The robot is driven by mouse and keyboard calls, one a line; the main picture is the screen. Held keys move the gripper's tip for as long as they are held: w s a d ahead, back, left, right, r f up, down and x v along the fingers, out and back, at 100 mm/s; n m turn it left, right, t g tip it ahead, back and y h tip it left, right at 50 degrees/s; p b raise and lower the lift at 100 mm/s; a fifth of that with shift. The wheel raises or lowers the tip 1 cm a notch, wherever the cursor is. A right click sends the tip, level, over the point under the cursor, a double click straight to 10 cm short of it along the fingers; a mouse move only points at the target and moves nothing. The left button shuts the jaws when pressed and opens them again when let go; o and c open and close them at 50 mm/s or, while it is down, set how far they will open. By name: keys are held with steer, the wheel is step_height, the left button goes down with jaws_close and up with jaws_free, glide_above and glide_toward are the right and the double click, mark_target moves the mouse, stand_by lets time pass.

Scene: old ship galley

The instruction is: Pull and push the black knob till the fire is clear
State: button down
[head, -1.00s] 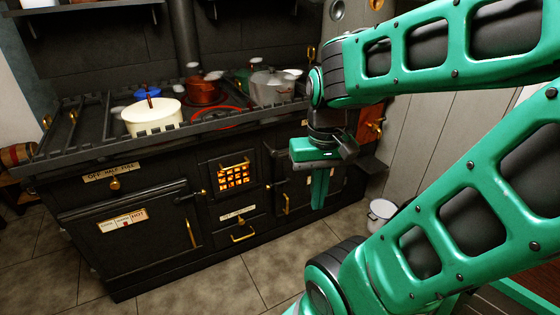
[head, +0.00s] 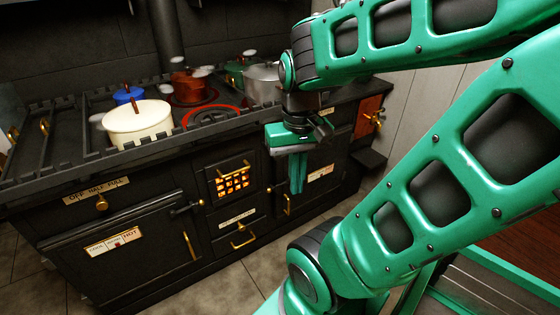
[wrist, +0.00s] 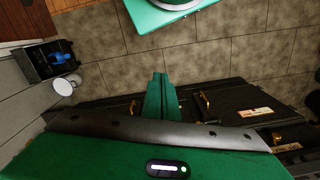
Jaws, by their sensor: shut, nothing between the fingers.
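The black stove shows a barred grate (head: 233,182) with orange fire glowing behind it. Below it is a small labelled drawer with a brass handle (head: 242,240). A brass knob (head: 101,203) sits under the "OFF HALF FULL" label at the left. I cannot pick out a black knob in either view. My gripper (head: 297,188) points down in front of the right oven door (head: 322,172), right of the grate. Its green fingers are together and empty; they also show in the wrist view (wrist: 160,82). Whether they touch the door is unclear.
A cream pot (head: 138,124), a red pot (head: 189,86) and other pots stand on the railed stove top. In the wrist view, a white bucket (wrist: 65,86) and a black box (wrist: 48,62) stand at the left. Tiled floor (wrist: 250,55) is open before the stove.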

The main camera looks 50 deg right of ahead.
steer(key=m+t+h, duration=0.3)
steer(key=m+t, duration=1.5)
steer(key=m, duration=1.3)
glide_toward(279, 157)
steer(key=w, duration=0.4)
steer(key=w+d, duration=0.1)
steer(key=w, duration=0.1)
steer(key=shift+w+d, duration=0.1)
steer(key=shift+w, duration=0.1)
